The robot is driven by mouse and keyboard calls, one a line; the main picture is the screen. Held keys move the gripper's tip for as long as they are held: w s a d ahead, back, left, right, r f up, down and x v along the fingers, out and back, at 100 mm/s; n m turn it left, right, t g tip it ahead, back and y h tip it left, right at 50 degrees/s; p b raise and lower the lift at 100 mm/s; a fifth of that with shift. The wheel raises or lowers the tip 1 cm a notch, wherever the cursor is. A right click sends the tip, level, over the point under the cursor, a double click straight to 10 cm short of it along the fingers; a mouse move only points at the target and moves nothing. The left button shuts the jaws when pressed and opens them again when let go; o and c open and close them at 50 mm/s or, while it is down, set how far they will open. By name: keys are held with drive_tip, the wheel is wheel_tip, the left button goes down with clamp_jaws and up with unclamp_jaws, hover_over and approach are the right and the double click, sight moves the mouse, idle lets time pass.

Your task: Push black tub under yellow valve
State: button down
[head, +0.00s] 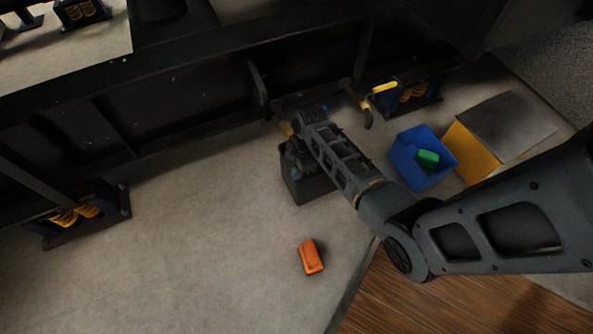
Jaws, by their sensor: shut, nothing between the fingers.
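The black tub (308,188) stands on the floor close to the black frame, near the middle of the head view. My arm reaches over it from the right, and my gripper (298,158) points down at the tub's far side, overlapping it in the picture. It is shut with nothing in it. The fingertips are dark against the tub, so contact is unclear. The yellow valve handle (385,87) is on the frame to the right of the tub, beside a downturned spout (366,115). The tub is left of this spout.
A blue bin (404,164) holding a green object (427,159) stands right of the tub. A yellow-sided box (473,151) is beyond it. An orange object (311,257) lies on the floor in front.

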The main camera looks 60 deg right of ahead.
drive_tip(key=s+d, duration=0.5)
drive_tip(key=d, duration=0.3)
drive_tip(key=s+d, duration=0.6)
drive_tip(key=d, duration=0.3)
drive_tip(key=shift+s+d+f+p, duration=0.2)
drive_tip(key=shift+s+f+p, duration=0.05)
drive_tip(key=shift+f+p, duration=0.2)
drive_tip(key=shift+w+d, duration=0.1)
drive_tip(key=shift+w+r+p, duration=0.15)
drive_tip(key=shift+r+p, duration=0.7)
drive_tip(key=shift+r, duration=0.1)
